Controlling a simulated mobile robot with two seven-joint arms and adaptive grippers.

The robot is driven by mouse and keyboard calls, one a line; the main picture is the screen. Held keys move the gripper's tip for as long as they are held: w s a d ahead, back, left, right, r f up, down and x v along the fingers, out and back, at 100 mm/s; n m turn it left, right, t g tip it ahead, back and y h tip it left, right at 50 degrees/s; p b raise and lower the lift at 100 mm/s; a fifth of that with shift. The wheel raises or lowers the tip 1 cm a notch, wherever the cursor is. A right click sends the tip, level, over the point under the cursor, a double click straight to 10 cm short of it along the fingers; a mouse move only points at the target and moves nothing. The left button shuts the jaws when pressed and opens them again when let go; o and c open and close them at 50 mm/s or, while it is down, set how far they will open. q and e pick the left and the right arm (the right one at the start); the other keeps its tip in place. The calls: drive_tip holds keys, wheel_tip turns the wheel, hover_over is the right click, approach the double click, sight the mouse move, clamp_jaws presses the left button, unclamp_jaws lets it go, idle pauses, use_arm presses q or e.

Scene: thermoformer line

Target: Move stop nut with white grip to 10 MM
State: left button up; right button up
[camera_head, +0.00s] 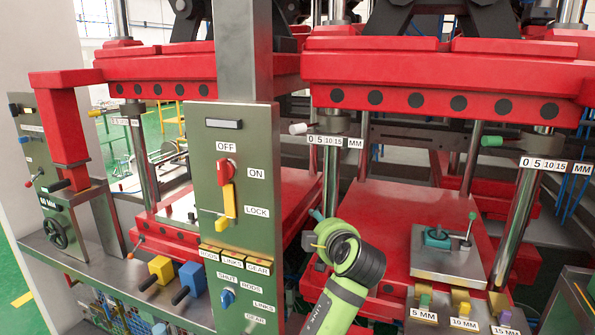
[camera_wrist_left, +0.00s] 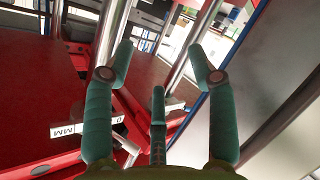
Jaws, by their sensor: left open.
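The stop nut's white grip (camera_head: 298,128) sticks out to the left of the middle steel column, beside the 0 end of the scale plate (camera_head: 325,141) marked 0, 5, 10, 15 MM. Exactly which mark the nut lines up with is too small to tell. My left gripper (camera_head: 317,219) is below the scale and mostly hidden behind my green wrist. In the left wrist view the left gripper (camera_wrist_left: 160,62) has its teal fingers spread, with nothing between them. An upside-down MM plate (camera_wrist_left: 85,128) lies left of the fingers. I cannot make out the white grip there. My right gripper is not in view.
A control panel (camera_head: 235,190) with a red switch stands just left of my arm. A second nut with a green grip (camera_head: 492,141) is by the right scale plate (camera_head: 556,165). Red press plates lie above and below. A metal plate (camera_head: 447,262) sits on the right bed.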

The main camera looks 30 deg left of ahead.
use_arm(q)
wheel_tip(320, 180, up, 13)
drive_tip(key=w+a+n+y, duration=0.1)
drive_tip(key=a+n+y, duration=0.15)
drive_tip(key=n, duration=0.35)
drive_tip(key=n+y, duration=0.2)
drive_tip(key=n, duration=0.2)
approach(299, 126)
drive_tip(key=x, duration=0.4)
drive_tip(key=shift+g, duration=0.4)
drive_tip(key=p+x, duration=0.4)
drive_tip(key=x, duration=0.1)
drive_tip(key=shift+w+a+r+p, duration=0.1)
drive_tip(key=shift+w+r+p, duration=0.1)
drive_tip(key=shift+w+p, duration=0.2)
drive_tip(key=shift+w+a+f+p, duration=0.1)
drive_tip(key=shift+w+a+p, duration=0.1)
drive_tip(key=shift+a+p, duration=0.3)
drive_tip(key=shift+w+a+f, duration=0.1)
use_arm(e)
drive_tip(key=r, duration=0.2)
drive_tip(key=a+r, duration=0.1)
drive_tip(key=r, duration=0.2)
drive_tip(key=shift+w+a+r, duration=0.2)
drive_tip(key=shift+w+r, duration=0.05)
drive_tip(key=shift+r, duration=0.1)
use_arm(q)
clamp_jaws()
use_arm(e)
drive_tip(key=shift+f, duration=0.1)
